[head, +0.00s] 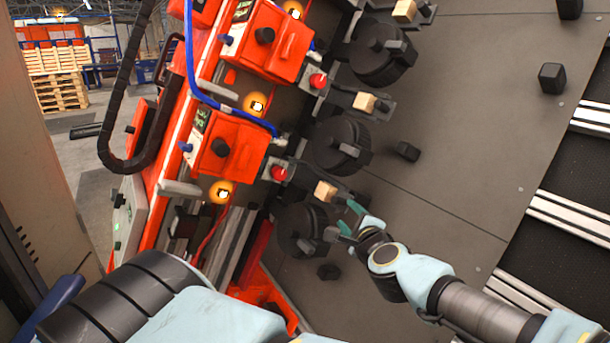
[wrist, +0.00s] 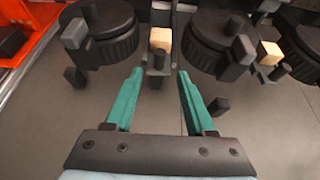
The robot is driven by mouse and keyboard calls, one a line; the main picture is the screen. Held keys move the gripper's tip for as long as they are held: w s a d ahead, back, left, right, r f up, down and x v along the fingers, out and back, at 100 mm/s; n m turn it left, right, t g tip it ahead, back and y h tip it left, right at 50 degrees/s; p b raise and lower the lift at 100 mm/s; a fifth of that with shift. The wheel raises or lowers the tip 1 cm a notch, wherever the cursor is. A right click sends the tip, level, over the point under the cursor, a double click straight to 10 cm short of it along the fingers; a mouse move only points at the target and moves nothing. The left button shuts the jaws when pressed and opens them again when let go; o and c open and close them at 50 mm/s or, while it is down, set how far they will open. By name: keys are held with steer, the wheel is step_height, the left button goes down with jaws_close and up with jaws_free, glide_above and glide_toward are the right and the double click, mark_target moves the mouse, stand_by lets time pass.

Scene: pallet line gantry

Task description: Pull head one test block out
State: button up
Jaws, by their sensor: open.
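Several pale wooden test blocks sit in dark holders beside round black heads. The lowest block (head: 325,191) in the head view is nearest my gripper (head: 347,216). The middle block (head: 364,103) and the top block (head: 404,10) are farther up the line. No label I can read tells which is head one. In the wrist view my gripper (wrist: 160,76) is open and empty, with teal fingers apart. A block (wrist: 160,39) stands in its holder just beyond the fingertips, centred on the gap and not touched. Another block (wrist: 269,53) is to the right.
Round black heads (head: 337,145) flank the blocks closely. Small black cubes (head: 552,78) stand on the grey plate (head: 460,140), which is otherwise mostly clear. Orange units (head: 228,148) with red buttons (head: 279,173) and a blue hose (head: 191,60) line the left.

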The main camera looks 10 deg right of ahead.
steer(key=shift+s+r+p, duration=0.45)
steer(key=shift+p, duration=1.6)
steer(key=s+a+r+p, duration=0.2)
steer(key=s+p, duration=0.3)
steer(key=shift+s+a, duration=0.15)
steer(key=shift+a, duration=0.25)
